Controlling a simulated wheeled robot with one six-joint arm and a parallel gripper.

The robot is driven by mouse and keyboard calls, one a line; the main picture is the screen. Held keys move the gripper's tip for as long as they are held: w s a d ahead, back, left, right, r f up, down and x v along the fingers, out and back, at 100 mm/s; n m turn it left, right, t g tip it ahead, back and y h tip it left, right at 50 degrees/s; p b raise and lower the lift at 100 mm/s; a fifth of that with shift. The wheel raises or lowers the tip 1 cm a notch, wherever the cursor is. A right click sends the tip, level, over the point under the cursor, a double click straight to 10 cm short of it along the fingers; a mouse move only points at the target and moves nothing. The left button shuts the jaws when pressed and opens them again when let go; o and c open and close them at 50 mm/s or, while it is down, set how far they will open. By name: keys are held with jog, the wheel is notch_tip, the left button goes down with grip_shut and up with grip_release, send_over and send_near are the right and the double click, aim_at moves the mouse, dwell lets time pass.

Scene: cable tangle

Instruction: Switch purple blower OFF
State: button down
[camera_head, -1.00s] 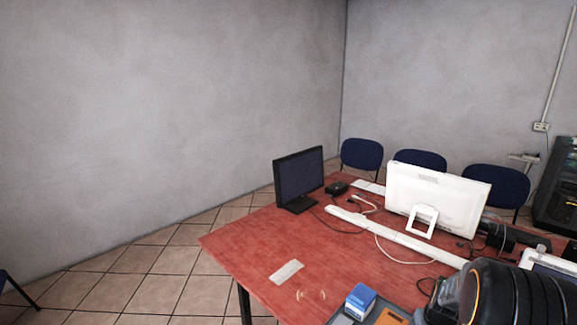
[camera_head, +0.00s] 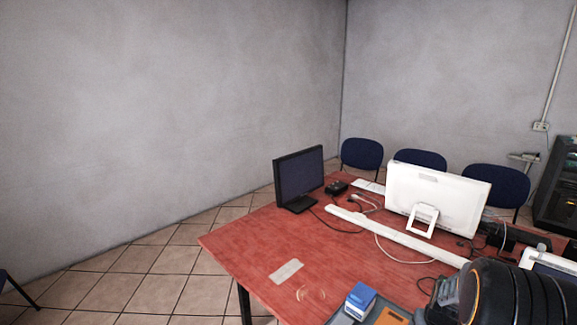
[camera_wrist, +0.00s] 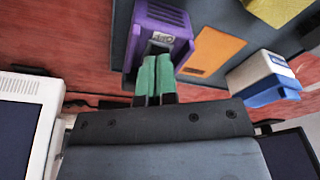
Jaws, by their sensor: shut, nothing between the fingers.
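The purple blower (camera_wrist: 160,28) is a purple box with a dark recessed front and a small light marking. It stands at the top middle of the wrist view, at the edge of a dark grey tray (camera_wrist: 205,18). My gripper (camera_wrist: 155,62) has green fingertips. They are shut together with nothing between them, right at the blower's dark front. Whether they touch it I cannot tell. The fingers cover part of that front, and I cannot make out the switch or its position. In the head view neither the blower nor my fingertips show.
An orange flat piece (camera_wrist: 212,52), a blue-and-white box (camera_wrist: 262,78) and a yellow block (camera_wrist: 278,8) are near the blower. On the red table (camera_head: 255,245) are a black monitor (camera_head: 299,178), a white monitor (camera_head: 437,200) and loose cables. The table's left front is mostly clear.

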jog(key=shift+r+p, duration=2.05)
jog(key=shift+r, duration=1.15)
jog(key=s+a+r+n+t, duration=0.1)
jog(key=s+a+r, duration=0.5)
jog(key=a, duration=0.4)
jog(key=s+a+r+n+t, duration=0.1)
jog(key=s+a+r, duration=0.5)
jog(key=a+r, duration=0.3)
jog(key=shift+a+r+n, duration=0.25)
jog(key=shift+a+n, duration=0.15)
jog(key=shift+a, duration=0.25)
